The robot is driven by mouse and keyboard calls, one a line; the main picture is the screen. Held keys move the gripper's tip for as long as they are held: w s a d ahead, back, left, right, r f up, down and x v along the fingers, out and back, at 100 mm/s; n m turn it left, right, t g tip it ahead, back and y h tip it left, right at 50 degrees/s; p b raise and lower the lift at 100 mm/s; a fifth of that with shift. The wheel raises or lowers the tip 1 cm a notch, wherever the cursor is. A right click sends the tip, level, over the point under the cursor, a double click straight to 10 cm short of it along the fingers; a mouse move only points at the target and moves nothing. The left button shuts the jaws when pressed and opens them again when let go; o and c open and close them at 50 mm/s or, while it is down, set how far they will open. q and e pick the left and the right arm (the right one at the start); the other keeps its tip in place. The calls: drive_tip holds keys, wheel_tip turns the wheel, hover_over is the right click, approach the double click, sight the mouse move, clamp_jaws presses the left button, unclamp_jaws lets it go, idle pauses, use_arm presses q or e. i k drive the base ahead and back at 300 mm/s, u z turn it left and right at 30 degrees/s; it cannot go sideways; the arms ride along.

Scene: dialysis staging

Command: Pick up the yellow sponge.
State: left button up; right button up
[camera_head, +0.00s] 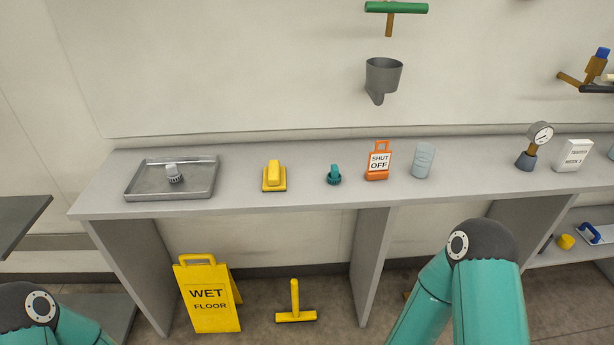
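Only rounded teal and dark links of my two arms show, at the lower left and lower right. Neither of my grippers is in view, so I cannot see their fingers or whether they hold anything.
A metal tray (134,184) with a grey knob-like part is left of the yellow block. A teal knob (334,175), an orange shut-off sign (377,161) and a grey-blue cup (423,161) stand to its right. A yellow wet-floor sign (208,295) stands below.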

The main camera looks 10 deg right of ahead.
sight(274, 180)
drive_tip(key=z, duration=0.55)
drive_tip(key=i, duration=0.5)
drive_tip(key=z, duration=0.15)
